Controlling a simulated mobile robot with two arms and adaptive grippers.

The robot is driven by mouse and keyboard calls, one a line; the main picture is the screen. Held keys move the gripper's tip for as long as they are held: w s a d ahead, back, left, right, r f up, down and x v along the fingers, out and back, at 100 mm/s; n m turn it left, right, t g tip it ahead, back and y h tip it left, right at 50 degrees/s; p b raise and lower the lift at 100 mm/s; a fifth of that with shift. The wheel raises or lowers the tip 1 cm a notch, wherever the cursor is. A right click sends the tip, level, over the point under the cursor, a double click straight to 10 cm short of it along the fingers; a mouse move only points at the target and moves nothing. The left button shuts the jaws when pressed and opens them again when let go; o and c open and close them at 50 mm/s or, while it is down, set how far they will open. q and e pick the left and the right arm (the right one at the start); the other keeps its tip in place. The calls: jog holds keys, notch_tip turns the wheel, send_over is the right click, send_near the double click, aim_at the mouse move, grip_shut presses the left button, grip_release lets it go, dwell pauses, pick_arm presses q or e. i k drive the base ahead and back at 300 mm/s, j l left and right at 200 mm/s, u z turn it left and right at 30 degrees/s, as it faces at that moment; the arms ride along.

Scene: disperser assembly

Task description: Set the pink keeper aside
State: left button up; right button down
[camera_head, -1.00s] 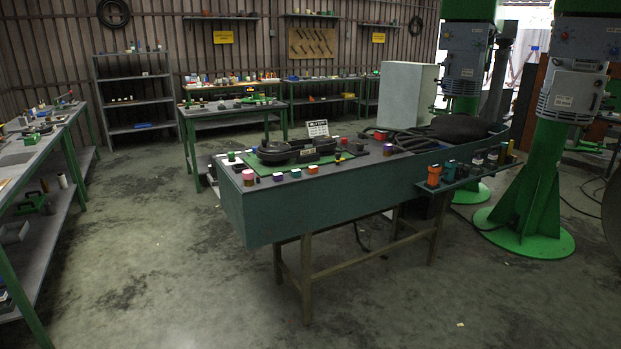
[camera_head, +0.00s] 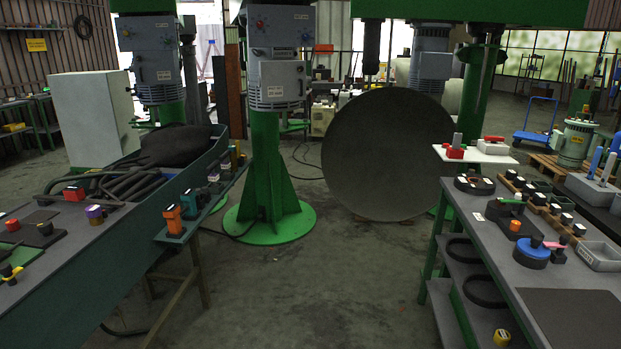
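A small pink piece (camera_head: 556,245), which looks like the pink keeper, is on the grey right-hand bench (camera_head: 535,277). It lies beside a blue round part with a dark knob (camera_head: 531,252) and a small dark knobbed part (camera_head: 559,256). At this size I cannot tell whether it touches them. Neither of my grippers shows in the head view.
A long dark green bench (camera_head: 95,275) with coloured parts stands on the left. Open floor (camera_head: 330,290) lies between the benches. A green machine column (camera_head: 265,170) and a large dark disc (camera_head: 388,152) stand behind. A grey tray (camera_head: 600,256) sits at the right.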

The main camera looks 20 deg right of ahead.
aim_at(564, 239)
jog(key=i+l+z, duration=0.2)
jog(key=i+z, duration=0.25)
jog(key=i, duration=0.5)
jog(key=i+j+z, duration=0.15)
jog(key=i+z, duration=0.35)
jog(key=i, duration=0.45)
jog(key=i+z, duration=0.4)
jog(key=i+j+z, duration=0.25)
jog(key=z, duration=0.15)
jog(key=i+j+z, duration=0.65)
jog(key=z, duration=0.15)
jog(key=i+j+z, duration=0.2)
jog(key=j+z, duration=0.25)
jog(key=i+j+z, duration=0.2)
jog(key=j+z, duration=0.3)
jog(key=i+j+z, duration=0.15)
jog(key=j+z, duration=0.35)
jog(key=j, duration=0.15)
jog(key=j+z, duration=0.45)
jog(key=j, duration=0.15)
